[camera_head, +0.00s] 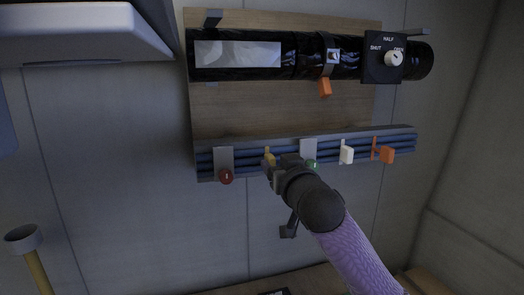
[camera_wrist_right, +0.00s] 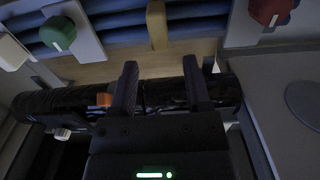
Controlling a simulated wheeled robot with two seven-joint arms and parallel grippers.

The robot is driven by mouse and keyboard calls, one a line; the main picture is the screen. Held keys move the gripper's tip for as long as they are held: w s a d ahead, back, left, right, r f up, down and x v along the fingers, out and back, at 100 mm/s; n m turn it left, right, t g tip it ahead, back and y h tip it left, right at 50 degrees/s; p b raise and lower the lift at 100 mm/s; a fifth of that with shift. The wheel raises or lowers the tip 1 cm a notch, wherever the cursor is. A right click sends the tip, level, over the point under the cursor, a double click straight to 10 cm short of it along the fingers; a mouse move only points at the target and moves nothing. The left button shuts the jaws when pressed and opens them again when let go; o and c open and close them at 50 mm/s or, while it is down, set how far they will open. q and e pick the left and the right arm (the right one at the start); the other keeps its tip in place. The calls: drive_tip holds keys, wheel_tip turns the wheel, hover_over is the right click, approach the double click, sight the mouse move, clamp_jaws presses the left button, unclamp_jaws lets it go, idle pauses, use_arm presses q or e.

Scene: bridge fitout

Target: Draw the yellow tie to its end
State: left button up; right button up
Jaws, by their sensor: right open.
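The yellow tie (camera_head: 269,157) sits on the bundle of blue cables (camera_head: 240,161) in the tray, partly hidden by my right gripper. In the right wrist view the yellow tie (camera_wrist_right: 157,25) crosses the blue cables as an upright strip. My right gripper (camera_head: 277,170) is in front of the cable tray, close to the yellow tie. In the right wrist view its two dark fingers (camera_wrist_right: 160,75) are apart, with the yellow tie beyond the gap and nothing seen between them. My left gripper is not in view.
Red (camera_head: 226,176), green (camera_head: 312,165), white (camera_head: 346,154) and orange (camera_head: 387,155) tabs flank the yellow tie along the tray. Above, a black pipe (camera_head: 262,53) carries an orange-tabbed strap (camera_head: 325,87) and a dial plate (camera_head: 383,73). A grey-topped yellow post (camera_head: 37,270) stands lower left.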

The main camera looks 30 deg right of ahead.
sight(273, 159)
drive_tip(key=p+x, duration=0.1)
drive_tip(key=x, duration=0.4)
drive_tip(key=shift+w, duration=0.2)
clamp_jaws()
idle(1.1)
